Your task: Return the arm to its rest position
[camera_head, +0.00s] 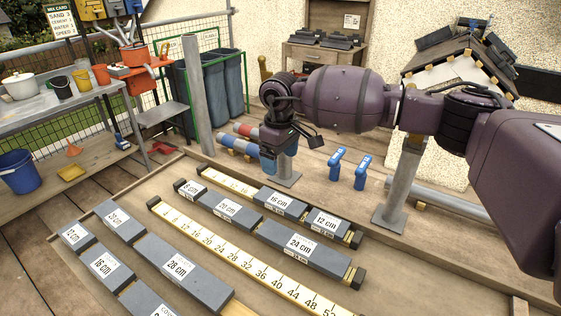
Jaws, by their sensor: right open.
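My right arm comes in from the right, and its gripper (285,145) points down above the back edge of the workbench. It is open, and I see nothing held in it. Its fingertips show small and partly overlap a grey post behind. Below and in front of it, grey tiles marked in cm lie in rows beside yellow measuring strips (232,252). They include a 24 cm tile (298,243), a 28 cm tile (178,267) and a 12 cm tile (327,222). My left gripper is not in view.
Two blue-handled tools (362,172) stand right of the gripper, near a grey post (402,185). Red and blue rolls (238,145) lie behind it. A small tiled roof model (458,65) stands at the back right. A side table with buckets (45,105) is at the left.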

